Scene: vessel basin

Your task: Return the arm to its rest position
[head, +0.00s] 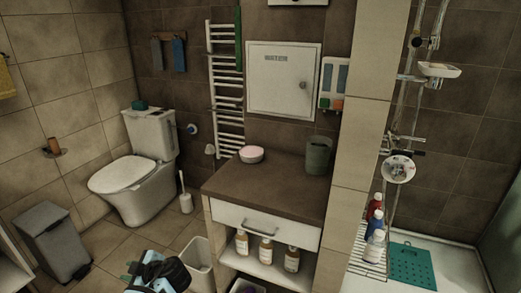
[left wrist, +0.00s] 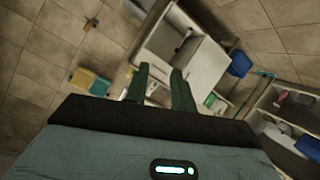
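My left arm's end, with its left gripper (head: 132,268), shows at the bottom edge of the head view, left of centre, above the tiled floor. In the left wrist view the left gripper (left wrist: 160,69) has two dark green fingers standing apart with a gap between them. Nothing is seen held between them. Most of the left arm is out of view. My right gripper is in neither view.
A vanity counter (head: 265,185) bears a grey-green cup (head: 318,156) and a pink-topped round dish (head: 252,154). Several bottles stand on its shelf. A white bin (head: 199,264) stands beside it.

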